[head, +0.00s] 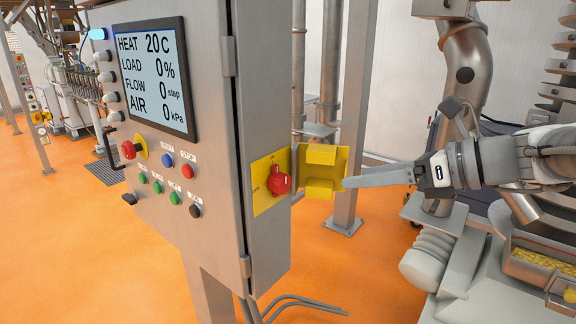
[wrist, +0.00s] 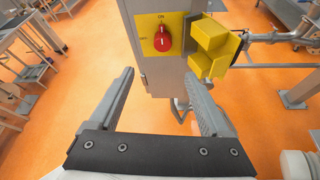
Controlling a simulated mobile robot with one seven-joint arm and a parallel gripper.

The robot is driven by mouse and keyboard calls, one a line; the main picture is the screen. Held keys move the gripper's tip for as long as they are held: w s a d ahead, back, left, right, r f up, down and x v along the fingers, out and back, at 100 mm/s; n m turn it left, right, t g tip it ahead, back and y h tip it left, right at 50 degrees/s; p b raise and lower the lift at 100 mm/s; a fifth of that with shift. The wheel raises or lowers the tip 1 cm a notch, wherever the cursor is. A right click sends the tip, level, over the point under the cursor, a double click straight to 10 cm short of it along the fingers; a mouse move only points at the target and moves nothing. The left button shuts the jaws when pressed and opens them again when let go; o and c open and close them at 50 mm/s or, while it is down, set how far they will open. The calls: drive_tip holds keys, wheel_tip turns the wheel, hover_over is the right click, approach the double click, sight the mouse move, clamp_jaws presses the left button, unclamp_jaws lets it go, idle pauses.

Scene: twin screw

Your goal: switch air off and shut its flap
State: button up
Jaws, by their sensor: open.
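The red rotary switch (head: 279,181) sits on a yellow plate (head: 262,198) on the cabinet's side. In the wrist view the switch (wrist: 162,39) has its grip close to upright, toward the ON label above; the other label is at its left. The yellow flap (head: 340,163) stands swung open to the right of the switch; it also shows in the wrist view (wrist: 211,42). My gripper (head: 347,183) is open and empty, facing the cabinet side. In the wrist view its fingers (wrist: 159,74) are spread below the switch, touching neither switch nor flap.
The grey cabinet (head: 262,90) carries a display (head: 145,75) reading AIR 0 kPa, with several buttons below. A metal post (head: 352,110) stands behind the flap. Pipes and machinery (head: 465,60) crowd the right side. Orange floor (head: 345,265) is open below.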

approach(286, 182)
drive_tip(key=x, duration=0.9)
drive_tip(key=shift+w+a+f+p, duration=0.1)
drive_tip(key=shift+w+a+p, duration=0.1)
drive_tip(key=shift+p, duration=0.15)
clamp_jaws()
